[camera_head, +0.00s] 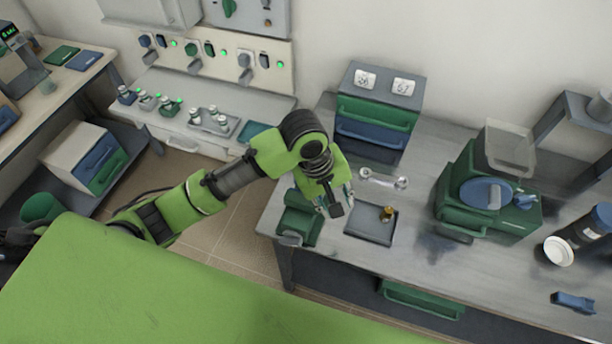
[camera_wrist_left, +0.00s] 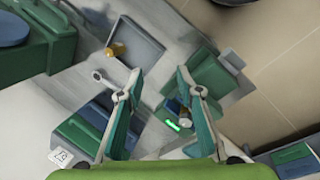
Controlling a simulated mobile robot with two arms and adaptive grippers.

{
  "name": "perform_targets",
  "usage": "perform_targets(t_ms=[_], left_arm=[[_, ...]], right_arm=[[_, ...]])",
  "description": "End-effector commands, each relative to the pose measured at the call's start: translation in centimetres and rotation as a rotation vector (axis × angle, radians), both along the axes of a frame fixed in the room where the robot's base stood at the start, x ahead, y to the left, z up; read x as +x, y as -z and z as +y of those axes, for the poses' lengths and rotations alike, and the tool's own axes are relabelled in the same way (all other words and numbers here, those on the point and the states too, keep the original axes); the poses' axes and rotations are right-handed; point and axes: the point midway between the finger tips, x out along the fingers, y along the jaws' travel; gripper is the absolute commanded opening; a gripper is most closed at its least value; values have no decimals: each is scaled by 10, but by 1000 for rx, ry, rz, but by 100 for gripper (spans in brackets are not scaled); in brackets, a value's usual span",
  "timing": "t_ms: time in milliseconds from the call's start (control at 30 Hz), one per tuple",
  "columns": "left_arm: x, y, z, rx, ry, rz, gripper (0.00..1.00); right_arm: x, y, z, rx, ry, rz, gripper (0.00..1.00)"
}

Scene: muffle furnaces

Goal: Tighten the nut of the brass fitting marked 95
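A small brass fitting (camera_head: 387,213) stands on a grey tray (camera_head: 366,230) on the right-hand bench; no number on it can be read. The wrist view shows the fitting (camera_wrist_left: 117,50) at the edge of the tray (camera_wrist_left: 146,38). A silver spanner (camera_head: 383,180) lies behind the tray, and part of it (camera_wrist_left: 103,79) shows left of my fingers in the wrist view. My left gripper (camera_head: 335,202) is above the bench, left of the fitting and apart from it. Its fingers (camera_wrist_left: 160,84) are spread with nothing between them. My right gripper is in neither view.
A green block-like device (camera_head: 298,218) sits at the bench's left edge, beside the tray. A drawer cabinet with two labels (camera_head: 374,110) stands behind the spanner. A green machine with a blue disc (camera_head: 484,195) stands to the right. Bench between tray and machine is clear.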

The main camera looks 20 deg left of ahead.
Motion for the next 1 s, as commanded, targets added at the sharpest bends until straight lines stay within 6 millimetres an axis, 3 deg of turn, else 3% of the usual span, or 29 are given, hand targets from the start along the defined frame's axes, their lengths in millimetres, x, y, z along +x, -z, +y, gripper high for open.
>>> perform_targets(t_ms=[33, 300, 533, 767, 1000], left_arm=[[13, -13, 9, 26, -73, 23, 33], [52, -70, 63, 154, -570, 172, 33], [65, -99, 92, 203, -829, 216, 33], [65, -86, 94, 209, -858, 224, 33], [64, -38, 94, 209, -857, 225, 33]], right_arm=[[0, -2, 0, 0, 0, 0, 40], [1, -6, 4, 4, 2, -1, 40], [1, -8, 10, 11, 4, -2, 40], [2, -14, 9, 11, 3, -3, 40], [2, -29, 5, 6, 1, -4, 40]])
